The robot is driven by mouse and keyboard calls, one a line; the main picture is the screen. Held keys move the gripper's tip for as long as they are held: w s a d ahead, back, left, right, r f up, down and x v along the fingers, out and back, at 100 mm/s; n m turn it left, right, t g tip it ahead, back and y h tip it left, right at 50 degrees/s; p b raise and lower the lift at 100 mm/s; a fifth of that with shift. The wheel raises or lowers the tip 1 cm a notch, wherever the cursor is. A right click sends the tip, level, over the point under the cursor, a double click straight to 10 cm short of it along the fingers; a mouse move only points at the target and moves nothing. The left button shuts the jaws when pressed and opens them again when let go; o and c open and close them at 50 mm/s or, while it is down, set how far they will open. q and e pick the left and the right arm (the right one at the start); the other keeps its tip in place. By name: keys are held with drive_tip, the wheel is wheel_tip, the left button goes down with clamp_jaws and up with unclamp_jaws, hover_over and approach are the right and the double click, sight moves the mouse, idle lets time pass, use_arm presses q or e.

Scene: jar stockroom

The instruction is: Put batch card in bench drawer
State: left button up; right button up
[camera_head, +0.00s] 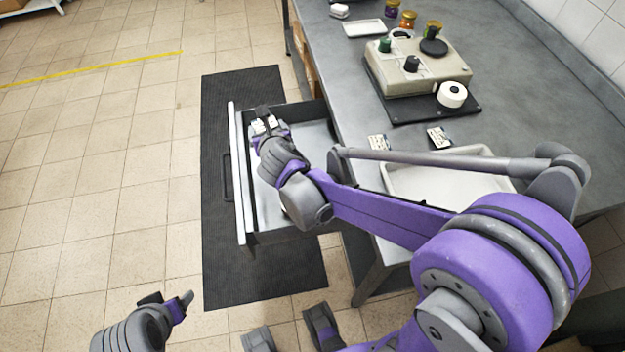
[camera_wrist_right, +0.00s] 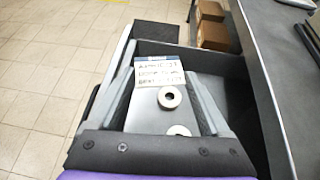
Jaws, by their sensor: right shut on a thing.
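The batch card (camera_wrist_right: 160,72), white with dark lettering and a blue top edge, is between the fingertips of my right gripper (camera_wrist_right: 158,85). My right gripper (camera_head: 266,122) is shut on it, over the open bench drawer. The card (camera_head: 264,126) shows only small in the head view. The drawer (camera_head: 239,185) is pulled out from the bench, its front panel to the left. My left gripper (camera_head: 168,300) is empty and appears open, low at the left, away from the drawer.
A white roll (camera_head: 452,94) and several small jars stand there. Cardboard boxes (camera_wrist_right: 213,36) sit under the bench.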

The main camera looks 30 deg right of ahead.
drive_tip(key=w+a+n+y+b, duration=0.1)
drive_tip(key=b, duration=0.3)
drive_tip(key=shift+b, duration=0.3)
drive_tip(key=shift+s+a+r, duration=0.1)
drive_tip(key=shift+r, duration=0.15)
drive_tip(key=shift+f+b, duration=0.1)
drive_tip(key=shift+b, duration=0.3)
wheel_tip(320, 180, down, 13)
drive_tip(key=b, duration=0.3)
wheel_tip(320, 180, down, 4)
drive_tip(key=shift+r+b, duration=0.25)
drive_tip(key=shift+b, duration=0.55)
drive_tip(key=shift+s+f, duration=0.1)
drive_tip(key=shift+f, duration=0.3)
clamp_jaws()
drive_tip(key=o, duration=1.2)
unclamp_jaws()
drive_tip(key=shift+c, duration=0.2)
use_arm(q)
wheel_tip(320, 180, down, 14)
drive_tip(key=shift+w+g, duration=0.2)
drive_tip(key=shift+g, duration=0.1)
drive_tip(key=shift+r, duration=0.1)
use_arm(e)
drive_tip(key=shift+r, duration=0.1)
